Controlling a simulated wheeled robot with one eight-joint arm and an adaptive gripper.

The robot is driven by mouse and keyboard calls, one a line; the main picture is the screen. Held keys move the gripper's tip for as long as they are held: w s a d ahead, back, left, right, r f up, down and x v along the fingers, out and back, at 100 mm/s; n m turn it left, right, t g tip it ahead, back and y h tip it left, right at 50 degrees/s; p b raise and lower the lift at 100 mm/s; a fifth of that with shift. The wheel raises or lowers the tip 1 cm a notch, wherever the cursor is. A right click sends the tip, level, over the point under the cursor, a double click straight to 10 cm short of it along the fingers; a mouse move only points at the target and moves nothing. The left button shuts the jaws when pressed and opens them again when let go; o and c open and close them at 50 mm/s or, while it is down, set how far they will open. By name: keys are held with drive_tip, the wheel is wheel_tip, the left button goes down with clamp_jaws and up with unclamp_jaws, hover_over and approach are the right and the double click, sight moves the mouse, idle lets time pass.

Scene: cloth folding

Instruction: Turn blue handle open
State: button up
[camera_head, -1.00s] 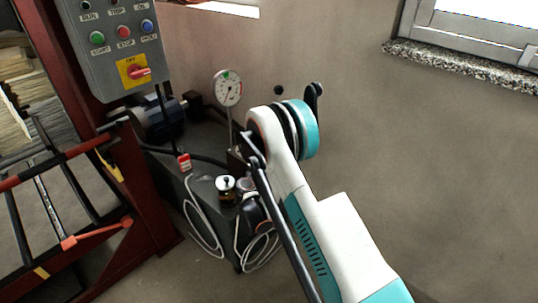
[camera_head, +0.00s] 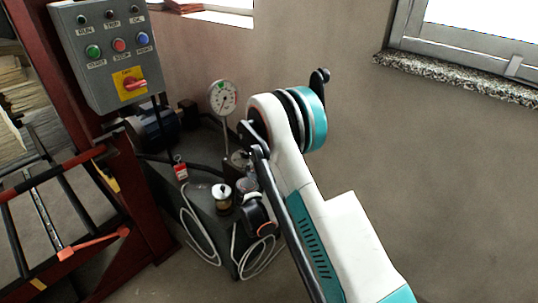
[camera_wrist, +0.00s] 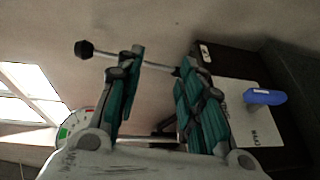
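A blue handle (camera_wrist: 265,97) shows at the right of the wrist view, in front of a pale plate (camera_wrist: 245,115) with dark lettering. My gripper (camera_wrist: 162,60) has two teal fingers spread apart, with a clear gap between them. The blue handle lies outside this gap, to the right of the right finger. A thin metal rod with a black knob (camera_wrist: 86,49) crosses near the fingertips; I cannot tell whether it touches them. In the head view my gripper and the blue handle cannot be made out.
A grey control box (camera_head: 103,60) with buttons and a red switch is mounted on a red frame (camera_head: 140,195). A dial gauge (camera_head: 222,98) stands on a dark bench (camera_head: 205,180) with small bottles and white cable. A window sill (camera_head: 450,72) is at upper right.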

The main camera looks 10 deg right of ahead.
wheel_tip(320, 180, up, 7)
drive_tip(key=s+d+p, duration=0.1)
drive_tip(key=s+p, duration=0.1)
drive_tip(key=shift+s+d, duration=0.15)
drive_tip(key=shift+d, duration=0.25)
idle(0.4)
idle(0.4)
